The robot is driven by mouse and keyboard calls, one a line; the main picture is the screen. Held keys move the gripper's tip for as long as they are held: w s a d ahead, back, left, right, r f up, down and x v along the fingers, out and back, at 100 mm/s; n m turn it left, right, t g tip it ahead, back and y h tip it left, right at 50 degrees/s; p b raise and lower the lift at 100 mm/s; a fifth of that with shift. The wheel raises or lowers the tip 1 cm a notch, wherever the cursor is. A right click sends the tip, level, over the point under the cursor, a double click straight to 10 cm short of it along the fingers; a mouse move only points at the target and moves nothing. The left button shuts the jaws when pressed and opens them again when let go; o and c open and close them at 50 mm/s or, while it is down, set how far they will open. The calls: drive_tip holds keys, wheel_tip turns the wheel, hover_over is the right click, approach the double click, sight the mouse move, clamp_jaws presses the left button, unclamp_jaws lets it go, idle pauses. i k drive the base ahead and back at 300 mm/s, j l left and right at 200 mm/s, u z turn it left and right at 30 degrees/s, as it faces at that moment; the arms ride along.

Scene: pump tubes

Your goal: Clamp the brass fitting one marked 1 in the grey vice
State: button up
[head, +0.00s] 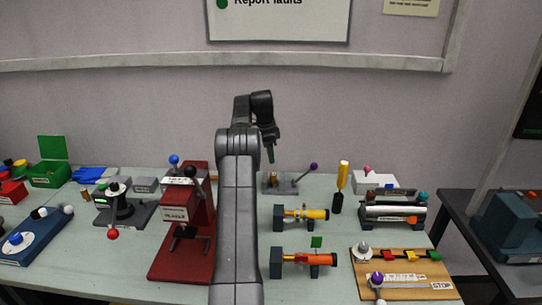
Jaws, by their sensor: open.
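My gripper (270,152) hangs at the end of my raised arm, above the back of the table, small and dark in the head view. It is open, and I see nothing held in it. A small brass-coloured cylinder (85,195) stands at the left of the table, far from my gripper; any mark on it is too small to read. A grey device with a purple-knobbed lever (285,183) stands at the back, below and slightly right of my gripper. It may be the grey vice, but I cannot tell, and my arm partly hides that area.
A red press (182,222) stands left of my arm. A dark device with a red ball handle (120,205) is farther left. Yellow (305,213) and orange (308,260) tubes sit in holders on the right. A wooden board (420,291) lies front right. The pale table (330,240) has some bare patches.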

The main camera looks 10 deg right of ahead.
sight(314, 166)
drive_tip(key=l+u, duration=0.1)
drive_tip(key=l, duration=0.7)
drive_tip(key=l+u, duration=0.1)
drive_tip(key=l, duration=0.7)
drive_tip(key=k, duration=0.05)
